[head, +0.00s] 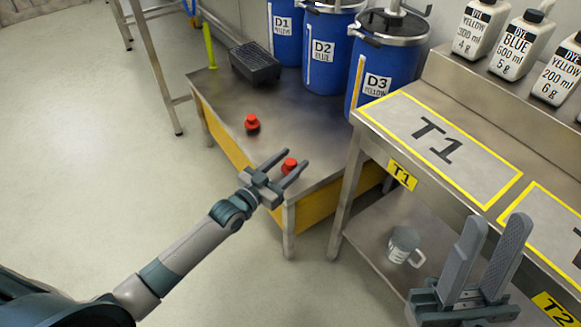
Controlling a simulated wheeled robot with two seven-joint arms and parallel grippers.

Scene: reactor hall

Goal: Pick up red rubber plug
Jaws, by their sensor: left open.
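A red rubber plug (289,166) is near the front right corner of the low metal table. It shows between the two fingers of my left gripper (296,158), which is open. I cannot tell whether the fingers touch it, and part of it is hidden by a finger. A second red plug (252,123) stands farther back on the same table, clear of the gripper. My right gripper (496,222) is at the lower right, in front of the T1 and T2 bench, with its fingers apart and nothing between them.
The low table (215,92) carries a black crate (255,63) and blue drums, with D3 (378,88) nearest the bench. The taller bench (480,150) stands right of it, with dye bottles (525,45) behind. A mug (404,243) sits on its lower shelf. The floor at left is clear.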

